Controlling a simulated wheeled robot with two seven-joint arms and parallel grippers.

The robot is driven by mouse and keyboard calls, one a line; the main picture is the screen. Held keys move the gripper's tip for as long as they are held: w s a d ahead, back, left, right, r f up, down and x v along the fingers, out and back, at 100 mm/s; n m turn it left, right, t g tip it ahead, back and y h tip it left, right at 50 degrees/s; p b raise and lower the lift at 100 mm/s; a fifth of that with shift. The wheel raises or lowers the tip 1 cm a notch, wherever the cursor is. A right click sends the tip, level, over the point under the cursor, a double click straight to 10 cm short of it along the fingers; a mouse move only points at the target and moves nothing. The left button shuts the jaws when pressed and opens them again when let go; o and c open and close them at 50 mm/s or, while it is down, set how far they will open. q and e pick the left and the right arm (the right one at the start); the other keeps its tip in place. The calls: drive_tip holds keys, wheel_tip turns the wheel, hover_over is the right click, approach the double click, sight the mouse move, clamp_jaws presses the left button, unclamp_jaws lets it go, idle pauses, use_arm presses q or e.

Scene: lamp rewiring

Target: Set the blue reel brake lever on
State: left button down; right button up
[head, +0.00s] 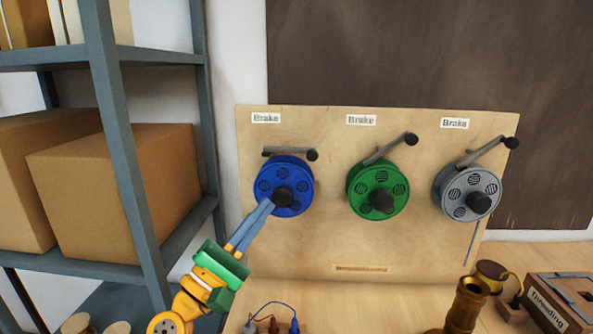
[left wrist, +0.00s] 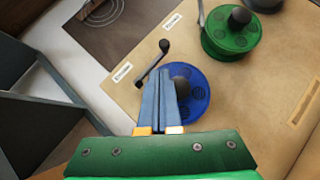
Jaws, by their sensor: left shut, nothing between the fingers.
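The blue reel (head: 297,201) is mounted at the left of the wooden board, with a black knob at its centre. Its brake lever (head: 288,153) lies nearly level above it, with a black ball end at the right. The lever also shows in the left wrist view (left wrist: 153,62), with its ball beyond my fingertips. My left gripper (head: 268,203) is shut and empty, its tips in front of the blue reel beside the knob. I cannot tell whether they touch it. The blue reel also shows in the left wrist view (left wrist: 198,97), partly hidden by the fingers. My right gripper is not seen.
A green reel (head: 366,203) and a grey reel (head: 450,198) have brake levers tilted up to the right. A grey shelf (head: 125,160) with cardboard boxes (head: 110,190) stands at left. A wired block (head: 270,328) and a labelled box (head: 556,305) are on the bench.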

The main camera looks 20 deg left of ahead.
sight(289, 152)
use_arm(q)
drive_tip(key=f+p+x, duration=0.1)
drive_tip(key=p+x, duration=0.1)
drive_tip(key=x, duration=0.9)
drive_tip(key=shift+w+d+p, duration=0.15)
drive_tip(key=shift+w+p, duration=0.15)
drive_tip(key=shift+s+f, duration=0.1)
